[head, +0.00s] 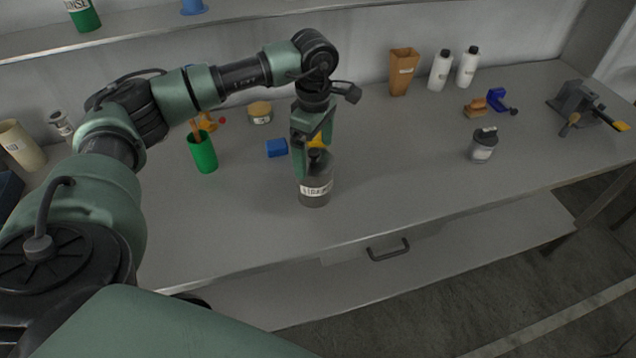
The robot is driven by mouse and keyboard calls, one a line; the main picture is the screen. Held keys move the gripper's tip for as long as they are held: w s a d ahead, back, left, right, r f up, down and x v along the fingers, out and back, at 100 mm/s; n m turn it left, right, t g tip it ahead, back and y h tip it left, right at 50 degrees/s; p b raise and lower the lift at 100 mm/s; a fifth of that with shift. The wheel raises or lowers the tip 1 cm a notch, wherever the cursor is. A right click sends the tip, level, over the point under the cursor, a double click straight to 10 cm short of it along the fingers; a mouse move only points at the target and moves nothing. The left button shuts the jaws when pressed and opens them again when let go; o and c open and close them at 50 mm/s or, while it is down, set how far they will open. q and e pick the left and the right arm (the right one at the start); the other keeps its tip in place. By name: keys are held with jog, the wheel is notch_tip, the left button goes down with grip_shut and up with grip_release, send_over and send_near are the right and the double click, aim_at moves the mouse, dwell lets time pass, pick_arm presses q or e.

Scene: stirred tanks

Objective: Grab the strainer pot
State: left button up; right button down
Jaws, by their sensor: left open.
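The strainer pot (316,190) is a grey, see-through jar with a white label, of which "STRAIN" can be partly read. It stands upright near the front middle of the grey workbench. My left gripper (311,165) points down at the top of the pot, with its green fingers open around or just beside the upper part. Something yellow shows between the fingers at the top of the pot. The fingers hide part of the pot's top, so I cannot tell whether they touch it. My right gripper is not in view.
A blue block (277,148) and a green cup (203,153) are left of the pot. A small grey jar (482,146) is to the right, and a vise (578,102) at the far right. White bottles (440,70) stand at the back. The bench between pot and jar is clear.

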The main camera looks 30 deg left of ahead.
pick_arm(q)
jog(key=f+p, duration=0.1)
jog(key=f, duration=0.1)
jog(key=f+p, duration=0.1)
jog(key=f, duration=0.1)
jog(key=f+p, duration=0.1)
jog(key=f, duration=0.1)
jog(key=shift+s+f, duration=0.2)
jog(key=shift+s, duration=0.05)
jog(key=shift+w+a+f, duration=0.1)
jog(key=shift+f, duration=0.35)
jog(key=c, duration=1.4)
jog(key=shift+r, duration=0.1)
